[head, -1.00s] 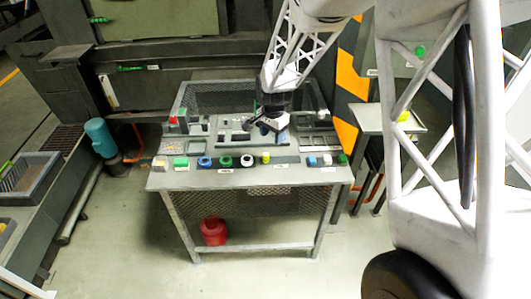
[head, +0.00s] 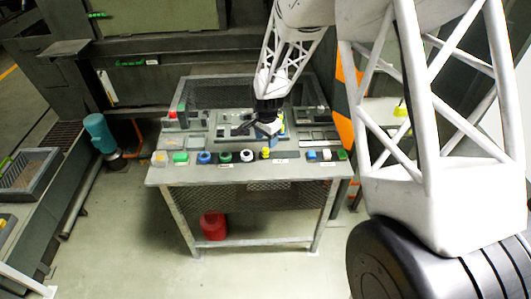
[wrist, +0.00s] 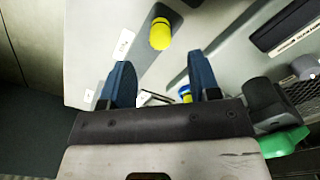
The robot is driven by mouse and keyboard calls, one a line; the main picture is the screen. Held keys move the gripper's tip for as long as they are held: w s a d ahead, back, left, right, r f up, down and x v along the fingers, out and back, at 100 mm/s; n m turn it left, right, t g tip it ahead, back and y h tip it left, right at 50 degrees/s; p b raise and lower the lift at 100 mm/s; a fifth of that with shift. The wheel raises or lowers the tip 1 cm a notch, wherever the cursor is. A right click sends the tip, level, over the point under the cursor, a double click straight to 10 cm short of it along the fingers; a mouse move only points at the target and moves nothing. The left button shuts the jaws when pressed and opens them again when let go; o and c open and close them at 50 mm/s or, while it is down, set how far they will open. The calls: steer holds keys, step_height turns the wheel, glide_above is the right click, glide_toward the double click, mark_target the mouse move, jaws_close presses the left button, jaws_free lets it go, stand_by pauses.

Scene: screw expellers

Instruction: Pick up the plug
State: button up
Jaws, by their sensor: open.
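Several coloured pieces sit in a row along the table's front edge, and I cannot tell for certain which is the plug. One is a yellow piece (head: 265,153), which also shows in the wrist view (wrist: 160,34) as a short yellow cylinder. My gripper (head: 268,130) is above the table, just behind the yellow piece. In the wrist view my gripper (wrist: 160,62) has two blue fingers wide apart with nothing held between them. The yellow piece lies beyond the fingertips, apart from them. A small blue and yellow item (wrist: 185,93) shows between the fingers, partly hidden.
The table (head: 230,175) also holds a green piece (head: 180,157), a blue piece (head: 204,157), a white piece (head: 247,155) and raised panels behind. A red bucket (head: 213,226) stands below. A green object (wrist: 283,142) shows right of my gripper in the wrist view.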

mark_target(266, 149)
steer(key=shift+f, duration=0.35)
steer(key=shift+f, duration=0.1)
steer(key=shift+s+a+f, duration=0.1)
steer(key=shift+a+f, duration=0.05)
steer(key=shift+f, duration=2.35)
steer(key=c, duration=1)
steer(key=shift+r, duration=0.15)
steer(key=shift+r, duration=1.4)
steer(key=shift+s+r, duration=0.25)
steer(key=s+d+r, duration=0.1)
steer(key=s+d, duration=0.2)
steer(key=s, duration=1.2)
steer(key=shift+r, duration=0.2)
